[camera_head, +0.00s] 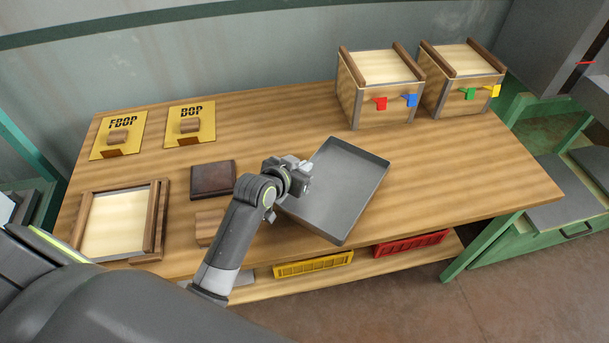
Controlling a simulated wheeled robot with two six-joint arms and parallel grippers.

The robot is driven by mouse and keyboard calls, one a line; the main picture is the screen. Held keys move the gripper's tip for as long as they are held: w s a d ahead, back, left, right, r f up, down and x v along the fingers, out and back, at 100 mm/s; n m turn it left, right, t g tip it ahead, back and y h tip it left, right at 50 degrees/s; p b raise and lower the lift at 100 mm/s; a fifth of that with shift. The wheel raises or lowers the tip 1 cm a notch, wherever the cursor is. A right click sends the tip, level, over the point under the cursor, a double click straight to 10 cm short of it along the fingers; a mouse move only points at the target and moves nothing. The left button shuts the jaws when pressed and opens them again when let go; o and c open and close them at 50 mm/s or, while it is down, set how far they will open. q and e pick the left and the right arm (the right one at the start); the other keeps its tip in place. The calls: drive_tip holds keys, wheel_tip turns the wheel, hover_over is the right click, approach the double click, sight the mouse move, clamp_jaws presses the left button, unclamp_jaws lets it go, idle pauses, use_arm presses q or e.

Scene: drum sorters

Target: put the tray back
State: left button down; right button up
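The grey metal tray (340,190) is at the middle of the wooden table, turned at an angle, with its near corner at the table's front edge. It looks empty. I cannot tell whether it rests on the table or is held just above it. My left gripper (300,172) is at the tray's left rim and appears shut on it; the fingertips are partly hidden. My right gripper is not in view.
Two wooden boxes with coloured tabs (380,100) (460,90) stand at the back right. Yellow FBOP (102,144) and BOP (206,113) plates, a dark block (213,168) and a wooden frame (158,215) are at left. Yellow (312,264) and red (410,243) crates sit below. The table's right side is clear.

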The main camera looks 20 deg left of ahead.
use_arm(q)
wheel_tip(320, 180, down, 2)
drive_tip(key=shift+f, duration=0.35)
drive_tip(key=shift+f, duration=0.2)
drive_tip(key=c, duration=1.7)
unclamp_jaws()
